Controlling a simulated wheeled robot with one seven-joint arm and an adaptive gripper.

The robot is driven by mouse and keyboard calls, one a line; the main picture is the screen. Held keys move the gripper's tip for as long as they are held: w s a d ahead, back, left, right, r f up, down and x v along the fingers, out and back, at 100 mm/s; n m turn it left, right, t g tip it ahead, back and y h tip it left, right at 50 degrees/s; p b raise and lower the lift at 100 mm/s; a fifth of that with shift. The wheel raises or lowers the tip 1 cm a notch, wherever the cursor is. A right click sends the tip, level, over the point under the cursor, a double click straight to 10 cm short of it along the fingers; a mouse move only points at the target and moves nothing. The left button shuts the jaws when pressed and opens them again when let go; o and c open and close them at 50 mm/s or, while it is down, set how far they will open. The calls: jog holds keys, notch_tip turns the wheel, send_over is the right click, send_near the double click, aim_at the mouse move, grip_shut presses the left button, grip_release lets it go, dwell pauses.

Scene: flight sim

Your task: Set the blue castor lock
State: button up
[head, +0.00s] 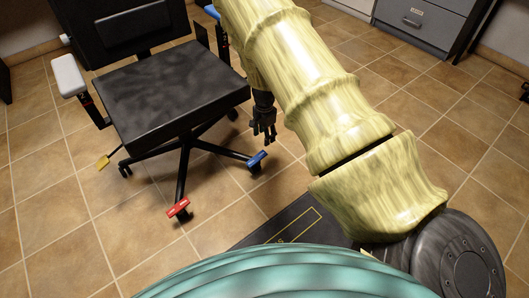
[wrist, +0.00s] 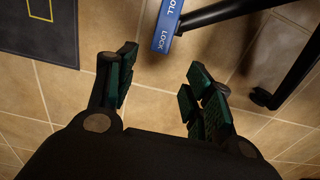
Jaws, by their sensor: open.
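The blue castor lock (head: 257,158) is a blue tab at the end of a black leg of the office chair (head: 170,90), low over the tiled floor. In the wrist view the blue castor lock (wrist: 167,27) shows at the top centre, with white words that read "LOCK" and what looks like "ROLL". My gripper (head: 264,138) is above the blue tab in the head view, pointing down. In the wrist view my gripper (wrist: 160,85) has its dark green finger pads spread apart, with only floor between them. The tab lies beyond the fingertips, apart from them.
A dark mat with a yellow outline (head: 270,226) lies nearby. A grey cabinet (head: 422,24) stands at the back right. Tiled floor is clear at right.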

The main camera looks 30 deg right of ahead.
aim_at(265, 152)
notch_tip(265, 152, down, 10)
jog(key=b, duration=0.4)
jog(key=shift+f, duration=0.1)
